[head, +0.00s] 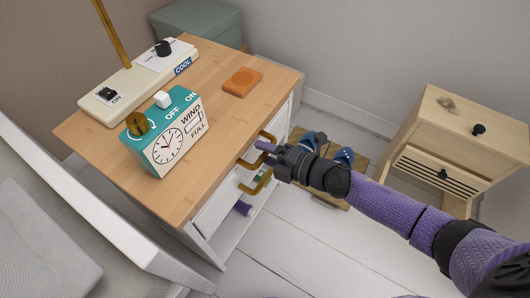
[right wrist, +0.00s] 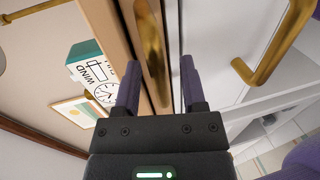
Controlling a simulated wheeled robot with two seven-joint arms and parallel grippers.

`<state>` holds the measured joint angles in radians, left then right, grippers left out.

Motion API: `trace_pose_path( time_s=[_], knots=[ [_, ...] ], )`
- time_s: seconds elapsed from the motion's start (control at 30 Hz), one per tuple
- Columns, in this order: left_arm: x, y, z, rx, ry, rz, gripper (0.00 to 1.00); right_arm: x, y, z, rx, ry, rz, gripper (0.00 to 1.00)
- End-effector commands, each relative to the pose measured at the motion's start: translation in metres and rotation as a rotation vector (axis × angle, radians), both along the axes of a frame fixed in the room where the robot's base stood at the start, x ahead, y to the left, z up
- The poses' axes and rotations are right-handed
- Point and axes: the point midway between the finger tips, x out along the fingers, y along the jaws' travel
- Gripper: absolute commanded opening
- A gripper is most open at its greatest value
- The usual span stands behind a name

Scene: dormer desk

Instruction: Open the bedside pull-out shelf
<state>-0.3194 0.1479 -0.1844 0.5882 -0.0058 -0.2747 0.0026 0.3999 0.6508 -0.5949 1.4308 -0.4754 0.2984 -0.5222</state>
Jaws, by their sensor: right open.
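The bedside cabinet (head: 222,118) has a wooden top and a white body, with two gold handles on its front. The upper gold handle (head: 247,163) sits just under the top; it also shows in the right wrist view (right wrist: 151,45). My right gripper (head: 264,148) is at this upper handle. In the right wrist view its purple fingers (right wrist: 158,85) are open, one on each side of the handle; whether they touch it I cannot tell. The shelf front behind the handle looks closed and is partly hidden. My left gripper is not in view.
The lower gold handle (head: 258,182) is close below my gripper. A teal clock box (head: 165,140), a switch panel (head: 138,75) and an orange block (head: 242,82) stand on the top. Blue shoes (head: 343,156) lie behind my arm. A wooden drawer unit (head: 455,140) stands right.

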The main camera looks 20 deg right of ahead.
Motion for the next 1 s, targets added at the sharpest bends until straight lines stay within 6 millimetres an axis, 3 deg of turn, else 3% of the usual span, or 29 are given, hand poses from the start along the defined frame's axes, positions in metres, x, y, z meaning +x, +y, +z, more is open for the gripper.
trace_pose_path(
  time_s=[0.27,0.5,0.53,1.0],
  knots=[
    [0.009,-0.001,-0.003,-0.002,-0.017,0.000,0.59,0.002,0.001,0.000,0.000,0.000,-0.001,0.53],
    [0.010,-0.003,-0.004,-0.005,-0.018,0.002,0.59,0.002,0.001,0.000,0.000,0.000,-0.001,0.02],
    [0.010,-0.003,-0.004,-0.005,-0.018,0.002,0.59,0.002,0.001,0.000,0.000,0.000,-0.001,0.00],
    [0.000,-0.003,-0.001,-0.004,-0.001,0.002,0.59,0.002,0.001,0.000,-0.001,0.001,-0.001,0.00]
  ],
)
